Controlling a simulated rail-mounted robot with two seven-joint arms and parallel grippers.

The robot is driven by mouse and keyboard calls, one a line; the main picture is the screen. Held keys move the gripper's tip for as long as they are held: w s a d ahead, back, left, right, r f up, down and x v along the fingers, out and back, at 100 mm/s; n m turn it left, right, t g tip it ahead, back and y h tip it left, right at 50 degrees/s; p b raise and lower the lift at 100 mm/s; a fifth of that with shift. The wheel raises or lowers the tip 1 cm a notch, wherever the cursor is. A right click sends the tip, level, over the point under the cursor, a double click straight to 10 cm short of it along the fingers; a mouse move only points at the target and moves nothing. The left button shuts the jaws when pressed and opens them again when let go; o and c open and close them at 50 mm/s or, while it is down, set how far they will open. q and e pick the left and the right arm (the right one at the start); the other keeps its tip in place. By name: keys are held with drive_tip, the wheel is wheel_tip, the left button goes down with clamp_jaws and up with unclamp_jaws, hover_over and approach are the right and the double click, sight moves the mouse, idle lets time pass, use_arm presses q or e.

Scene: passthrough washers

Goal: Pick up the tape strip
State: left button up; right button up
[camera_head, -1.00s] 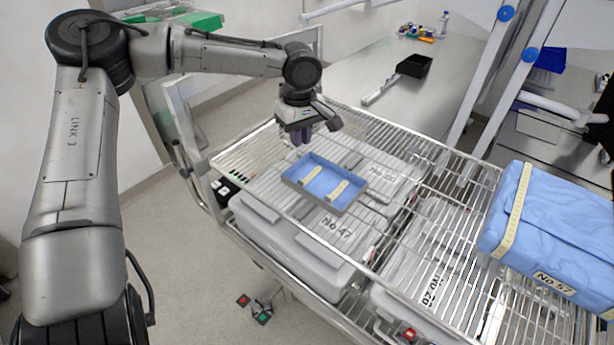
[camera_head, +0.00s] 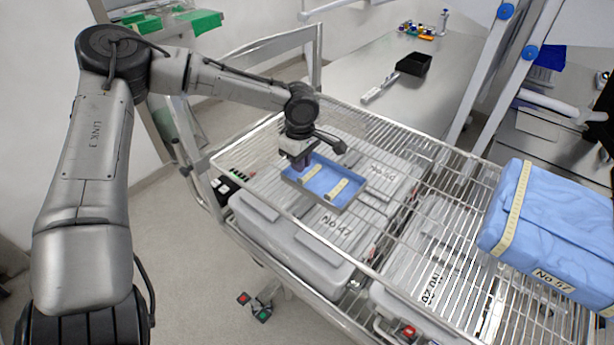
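Two pale yellow tape strips lie in a shallow blue tray on the wire rack of a cart. The left strip (camera_head: 311,177) is close to my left gripper, and the right strip (camera_head: 338,188) lies farther right. The tray (camera_head: 350,205) has a grey rim. My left gripper (camera_head: 300,166) points down at the tray's far left corner, just above or beside the left strip. Its fingertips are small and dark here, so I cannot tell whether they are open or touching anything. My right gripper is out of view.
A blue wrapped package (camera_head: 555,225) labelled No 57 sits on the rack at right. Lidded grey bins (camera_head: 290,245) are under the wire shelf. A steel table (camera_head: 430,85) behind holds a black box (camera_head: 414,64). The rack between tray and package is bare.

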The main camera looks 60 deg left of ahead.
use_arm(q)
drive_tip(key=shift+s+a+f+p, duration=0.1)
drive_tip(key=shift+a+f+p, duration=0.1)
drive_tip(key=shift+f, duration=1.15)
drive_tip(key=shift+s+a+f+p, duration=0.1)
drive_tip(key=shift+f+p, duration=0.05)
drive_tip(key=shift+f, duration=1.15)
clamp_jaws()
drive_tip(key=shift+r, duration=0.15)
